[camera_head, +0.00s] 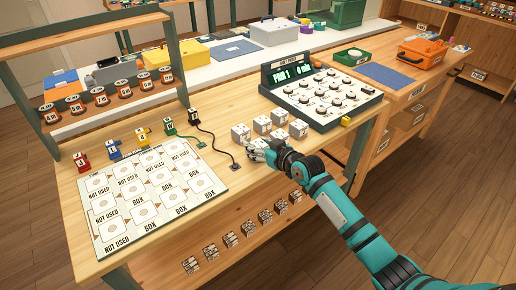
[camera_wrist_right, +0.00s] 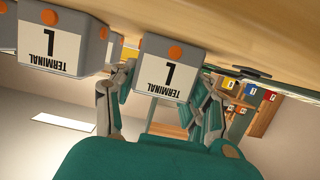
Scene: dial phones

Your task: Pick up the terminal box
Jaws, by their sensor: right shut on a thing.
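Several pale grey terminal boxes (camera_head: 240,131) with white labels stand in a cluster near the front edge of the wooden table. My right gripper (camera_head: 258,148) is at the front of this cluster, shut on one terminal box (camera_wrist_right: 168,66). In the right wrist view its label reads "TERMINAL 1" upside down, with an orange dot, and a finger of my right gripper (camera_wrist_right: 162,100) is on each side of it. A second terminal box (camera_wrist_right: 66,42) is close beside it on the left. Whether the held box is clear of the table cannot be told. My left gripper is out of view.
A white board (camera_head: 150,195) marked "BOX" and "NOT USED" lies on the left of the table. A dark panel with round knobs (camera_head: 330,98) stands behind the boxes at right.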

